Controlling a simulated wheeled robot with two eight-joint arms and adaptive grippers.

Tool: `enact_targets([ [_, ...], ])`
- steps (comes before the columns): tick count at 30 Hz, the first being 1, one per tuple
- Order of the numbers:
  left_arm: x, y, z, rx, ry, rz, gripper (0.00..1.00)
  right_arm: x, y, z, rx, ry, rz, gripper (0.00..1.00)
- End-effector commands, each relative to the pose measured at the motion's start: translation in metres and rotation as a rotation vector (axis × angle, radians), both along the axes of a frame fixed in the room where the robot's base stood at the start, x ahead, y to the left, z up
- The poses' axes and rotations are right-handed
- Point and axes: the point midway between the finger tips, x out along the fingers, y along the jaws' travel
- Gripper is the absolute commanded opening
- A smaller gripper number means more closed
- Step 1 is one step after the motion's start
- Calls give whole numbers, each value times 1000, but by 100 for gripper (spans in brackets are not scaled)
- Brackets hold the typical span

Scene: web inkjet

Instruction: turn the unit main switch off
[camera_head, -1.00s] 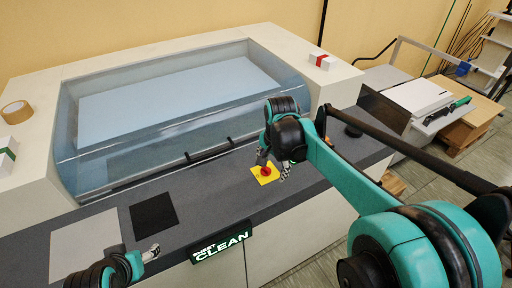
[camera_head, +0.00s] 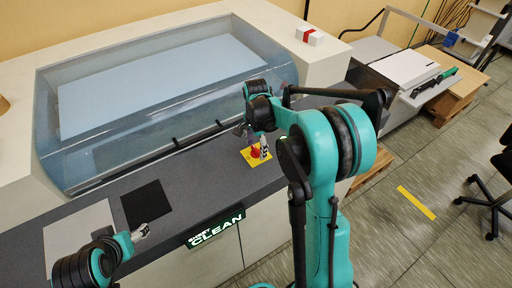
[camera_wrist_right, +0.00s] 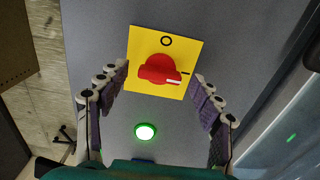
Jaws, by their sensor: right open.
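The main switch is a red knob (camera_head: 254,151) on a yellow plate (camera_head: 262,158) on the dark grey ledge. In the right wrist view the red knob (camera_wrist_right: 158,70) shows a white pointer mark at its lower right, near the "I" mark at the plate's right edge; an "O" is at the top. My right gripper (camera_head: 254,144) is over the switch. In the wrist view its open fingers (camera_wrist_right: 162,82) stand on either side of the knob, apart from it. My left gripper (camera_head: 140,233) is at the lower left, away from the switch; its jaw state is unclear.
A lit green button (camera_wrist_right: 145,131) sits near the plate. A lit CLEAN sign (camera_head: 216,229) is on the ledge's front. A clear cover (camera_head: 165,85) stands behind the ledge. A black square (camera_head: 146,203) lies left of the switch.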

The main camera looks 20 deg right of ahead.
Motion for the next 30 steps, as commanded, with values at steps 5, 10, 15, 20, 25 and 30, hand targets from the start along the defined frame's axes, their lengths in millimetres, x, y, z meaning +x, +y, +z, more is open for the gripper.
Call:
enact_targets([
  [5,0,0,0,0,0,0,66,0,0,-1,0,0,0,66],
  [10,0,0,0,0,0,0,66,0,0,-1,0,0,1,42],
  [15,0,0,0,0,0,0,66,0,0,-1,0,0,1,16],
  [20,0,0,0,0,0,0,66,0,0,-1,0,0,6,16],
  [25,0,0,-1,0,0,0,66,0,0,-1,0,0,46,16],
  [30,0,0,-3,0,0,0,66,0,0,-1,0,0,139,16],
])
